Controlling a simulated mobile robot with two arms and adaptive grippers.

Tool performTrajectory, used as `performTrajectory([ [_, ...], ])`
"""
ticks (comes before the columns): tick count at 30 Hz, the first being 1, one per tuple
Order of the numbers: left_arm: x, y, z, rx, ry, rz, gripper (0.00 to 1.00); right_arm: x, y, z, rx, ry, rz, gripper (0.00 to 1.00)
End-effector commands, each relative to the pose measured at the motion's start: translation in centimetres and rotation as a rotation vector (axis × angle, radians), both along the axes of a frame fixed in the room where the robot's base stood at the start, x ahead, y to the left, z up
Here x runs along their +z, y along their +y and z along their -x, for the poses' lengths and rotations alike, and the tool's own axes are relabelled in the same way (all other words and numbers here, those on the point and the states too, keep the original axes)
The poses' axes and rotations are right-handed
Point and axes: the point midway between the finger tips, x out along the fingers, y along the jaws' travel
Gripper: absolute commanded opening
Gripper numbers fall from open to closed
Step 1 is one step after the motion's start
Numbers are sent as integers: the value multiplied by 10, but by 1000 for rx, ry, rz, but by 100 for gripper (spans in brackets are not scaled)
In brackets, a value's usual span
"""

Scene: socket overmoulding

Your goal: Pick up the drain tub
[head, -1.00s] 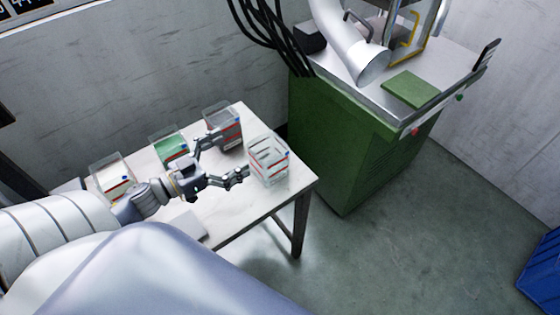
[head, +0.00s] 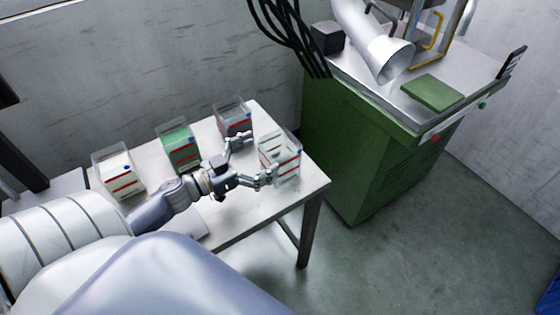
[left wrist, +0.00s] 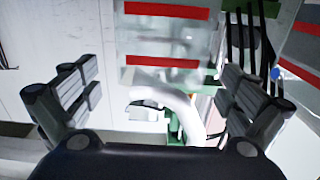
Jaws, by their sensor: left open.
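Several clear tubs with red stripes stand on the white table. The one at the table's right end, a clear tub with pale slats (head: 280,158), appears to be the drain tub, though no label can be read. My left gripper (head: 257,159) is open, its fingers spread toward this tub's near left side. In the left wrist view the tub (left wrist: 165,38) is straight ahead, between the spread fingers (left wrist: 163,90). Contact cannot be made out. My right gripper is not in view.
A grey tub (head: 232,118) stands close beyond the upper finger. A green tub (head: 181,149) and a white-filled tub (head: 119,172) stand farther left on the table (head: 245,218). A green cabinet (head: 350,150) stands right of the table.

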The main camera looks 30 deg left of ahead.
Motion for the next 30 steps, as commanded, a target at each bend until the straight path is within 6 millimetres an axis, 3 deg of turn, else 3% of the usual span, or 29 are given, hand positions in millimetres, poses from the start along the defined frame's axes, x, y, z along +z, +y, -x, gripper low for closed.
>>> performTrajectory([
  [5,2,-4,-10,-1,-1,-1,100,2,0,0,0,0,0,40],
  [15,3,-19,-49,-1,-2,1,100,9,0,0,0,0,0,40],
  [25,2,-21,-54,-1,1,0,100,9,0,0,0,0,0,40],
  [30,2,-21,-54,-1,0,0,64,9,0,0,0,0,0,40],
])
